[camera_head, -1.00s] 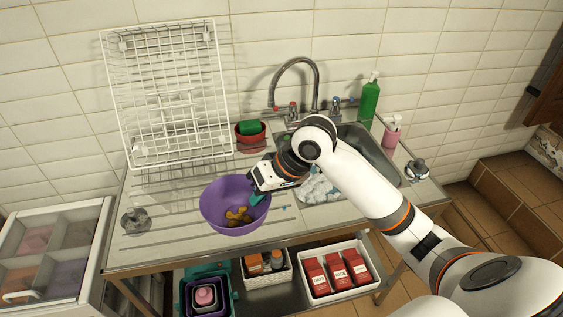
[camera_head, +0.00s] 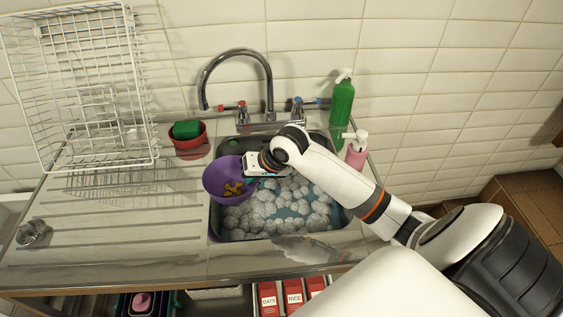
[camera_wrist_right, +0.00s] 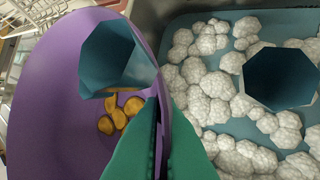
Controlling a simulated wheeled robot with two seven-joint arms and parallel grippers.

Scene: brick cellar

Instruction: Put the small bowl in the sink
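The purple bowl (camera_head: 214,184) hangs over the left part of the sink (camera_head: 214,224), tilted, with several orange-brown pieces inside. I cannot tell whether it touches the foam. My right gripper (camera_head: 249,181) comes from the right and is shut on the bowl's right rim. In the right wrist view the green fingers (camera_wrist_right: 161,135) pinch the rim of the purple bowl (camera_wrist_right: 50,80). White foam lumps (camera_wrist_right: 205,100) lie beside the bowl there. The sink holds foam and teal water. My left gripper is out of view.
A small red bowl (camera_head: 190,142) with a green sponge (camera_head: 187,130) stands behind the sink's left corner. The tap (camera_head: 268,85) arches behind the basin. A green bottle (camera_head: 342,105) and a pink dispenser (camera_head: 356,155) stand right.

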